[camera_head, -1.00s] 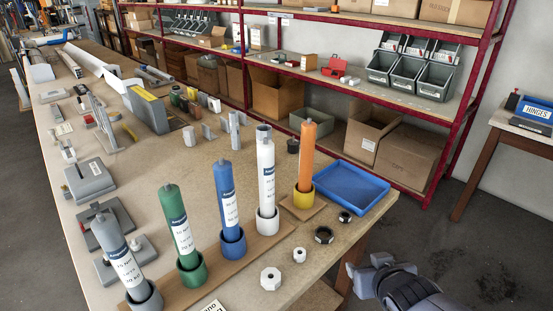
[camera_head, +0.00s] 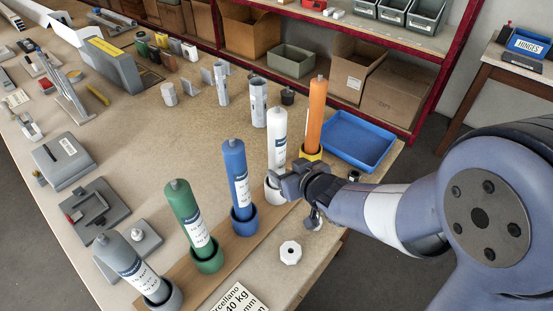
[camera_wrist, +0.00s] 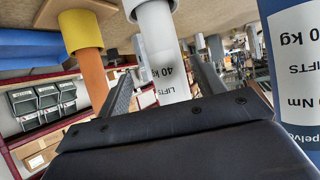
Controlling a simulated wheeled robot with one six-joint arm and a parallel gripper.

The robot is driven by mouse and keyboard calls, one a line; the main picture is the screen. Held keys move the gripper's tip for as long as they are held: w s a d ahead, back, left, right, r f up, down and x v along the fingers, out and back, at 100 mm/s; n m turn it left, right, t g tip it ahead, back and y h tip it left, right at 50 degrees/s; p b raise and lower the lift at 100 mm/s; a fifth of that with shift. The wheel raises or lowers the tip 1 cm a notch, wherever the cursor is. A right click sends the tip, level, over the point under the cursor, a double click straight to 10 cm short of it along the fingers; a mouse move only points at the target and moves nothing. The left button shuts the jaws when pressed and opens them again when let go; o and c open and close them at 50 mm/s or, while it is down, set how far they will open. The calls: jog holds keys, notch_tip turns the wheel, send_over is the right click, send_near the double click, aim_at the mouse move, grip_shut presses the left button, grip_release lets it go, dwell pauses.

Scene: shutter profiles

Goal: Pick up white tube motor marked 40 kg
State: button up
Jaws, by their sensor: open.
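The white tube motor (camera_head: 277,138) stands upright in a white cup at the right part of the wooden strip. My gripper (camera_head: 288,184) is at its lower part, just above the cup, and hides some of it. My gripper (camera_wrist: 160,72) is open, with one finger on each side of the tube in that picture. I cannot tell whether either finger touches it.
An orange tube (camera_head: 316,115) in a yellow cup stands close on the right, and a blue tube (camera_head: 235,172) on the left. Green (camera_head: 187,212) and grey (camera_head: 133,262) tubes stand farther left. A blue tray (camera_head: 357,140) lies behind my arm. A white nut (camera_head: 290,252) lies in front.

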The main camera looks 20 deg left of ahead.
aim_at(281, 167)
jog(key=shift+s+a+p+x, duration=0.1)
jog(key=shift+s+p+x, duration=0.1)
jog(key=shift+x, duration=1.15)
jog(key=shift+s+a+p+x, duration=0.15)
jog(key=shift+x, duration=1.25)
grip_shut()
jog(key=shift+r, duration=0.15)
